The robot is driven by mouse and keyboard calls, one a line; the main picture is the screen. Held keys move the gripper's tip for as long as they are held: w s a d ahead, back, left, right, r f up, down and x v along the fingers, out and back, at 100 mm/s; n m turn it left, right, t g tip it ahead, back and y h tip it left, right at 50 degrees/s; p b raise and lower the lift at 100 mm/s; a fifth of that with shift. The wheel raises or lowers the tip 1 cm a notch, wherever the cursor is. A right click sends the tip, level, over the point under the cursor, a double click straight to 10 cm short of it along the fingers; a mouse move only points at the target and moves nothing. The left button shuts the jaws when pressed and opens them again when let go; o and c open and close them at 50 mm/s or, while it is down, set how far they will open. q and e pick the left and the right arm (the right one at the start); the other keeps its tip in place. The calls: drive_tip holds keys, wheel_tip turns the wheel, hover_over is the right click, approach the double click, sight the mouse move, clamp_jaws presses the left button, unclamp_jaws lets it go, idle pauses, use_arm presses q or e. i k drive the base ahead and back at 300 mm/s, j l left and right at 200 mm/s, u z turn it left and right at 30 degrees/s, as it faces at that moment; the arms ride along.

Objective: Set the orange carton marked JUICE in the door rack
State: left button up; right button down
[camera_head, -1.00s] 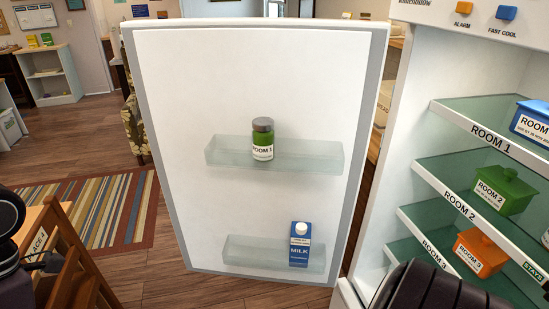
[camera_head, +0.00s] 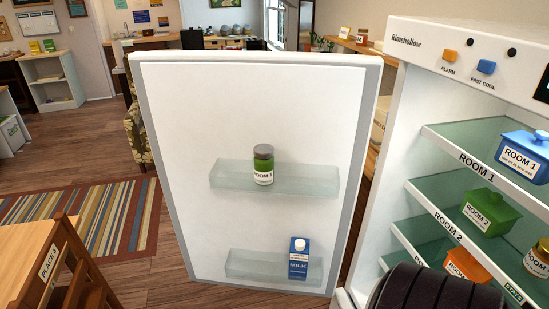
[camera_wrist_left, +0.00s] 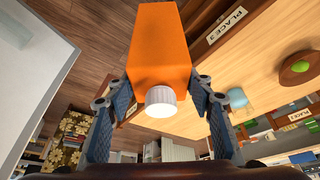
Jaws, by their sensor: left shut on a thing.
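An orange carton (camera_wrist_left: 160,50) with a white cap is held between the fingers of my left gripper (camera_wrist_left: 161,84) in the left wrist view. No JUICE lettering shows on its visible faces. The carton and left gripper are outside the head view. The open fridge door has an upper rack (camera_head: 310,180) and a lower rack (camera_head: 250,265). A green jar (camera_head: 263,164) with a grey lid stands mid-way along the upper rack. A blue and white MILK carton (camera_head: 298,259) stands toward the right of the lower rack. My right gripper is not visible.
The fridge shelves (camera_head: 475,160) at right hold a blue container (camera_head: 523,157), a green one (camera_head: 487,212) and an orange one (camera_head: 466,264). A wooden table (camera_head: 25,248) stands at lower left. Both racks have free room left of their items.

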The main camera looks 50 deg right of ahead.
sight(274, 271)
drive_tip(key=i+j+z, duration=0.2)
drive_tip(key=i+j, duration=0.15)
drive_tip(key=i+z, duration=0.1)
drive_tip(key=z, duration=2.5)
